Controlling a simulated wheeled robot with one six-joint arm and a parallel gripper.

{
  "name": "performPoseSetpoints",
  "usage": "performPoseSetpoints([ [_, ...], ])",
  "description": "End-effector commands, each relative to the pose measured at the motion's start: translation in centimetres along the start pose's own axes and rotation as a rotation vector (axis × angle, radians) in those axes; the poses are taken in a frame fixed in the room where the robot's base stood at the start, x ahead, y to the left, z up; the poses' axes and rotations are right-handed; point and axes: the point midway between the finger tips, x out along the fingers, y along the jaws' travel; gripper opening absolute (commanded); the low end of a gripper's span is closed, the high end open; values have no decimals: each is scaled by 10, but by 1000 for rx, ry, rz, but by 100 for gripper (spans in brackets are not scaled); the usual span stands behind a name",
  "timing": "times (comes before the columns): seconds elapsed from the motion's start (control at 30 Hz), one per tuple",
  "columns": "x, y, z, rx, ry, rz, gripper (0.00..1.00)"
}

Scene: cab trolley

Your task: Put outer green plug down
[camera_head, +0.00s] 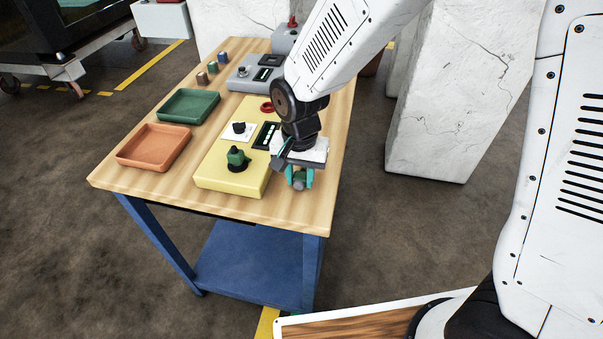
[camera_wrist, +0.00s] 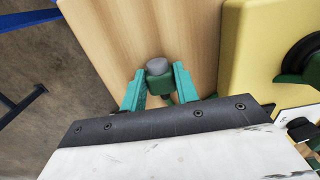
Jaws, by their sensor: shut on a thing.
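My gripper (camera_head: 299,178) is shut on a green plug with a grey end, low over the bare wood at the table's front right. In the wrist view, the held green plug (camera_wrist: 159,84) sits between the two teal fingers (camera_wrist: 159,78), its grey end pointing away from the palm. I cannot tell whether it touches the wood. Another green plug (camera_head: 237,156) stands upright in a black socket on the yellow box (camera_head: 215,172), left of my gripper. It shows in part at the wrist view's right edge (camera_wrist: 312,72).
A green tray (camera_head: 188,121) and an orange tray (camera_head: 127,158) are on the table's left. A grey box (camera_head: 240,84) and several small cylinders (camera_head: 213,67) stand behind. Bare tabletop (camera_head: 272,213) lies along the front right edge. A cracked white pillar (camera_head: 440,120) stands right of the table.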

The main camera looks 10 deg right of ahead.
Motion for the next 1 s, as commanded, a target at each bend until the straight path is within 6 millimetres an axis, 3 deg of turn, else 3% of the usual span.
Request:
performPoseSetpoints([
  [0.27, 4, 1, -1, 2, -1, 1, 3],
  [0.3, 3, 1, -1, 2, 0, 0, 41],
  [0.33, 3, 1, -1, 2, 0, 0, 50],
  [0.37, 3, 1, -1, 2, 0, 0, 52],
  [0.73, -4, 1, -1, 3, 1, -1, 52],
  [1.0, -56, 1, -2, 3, 4, -5, 52],
])
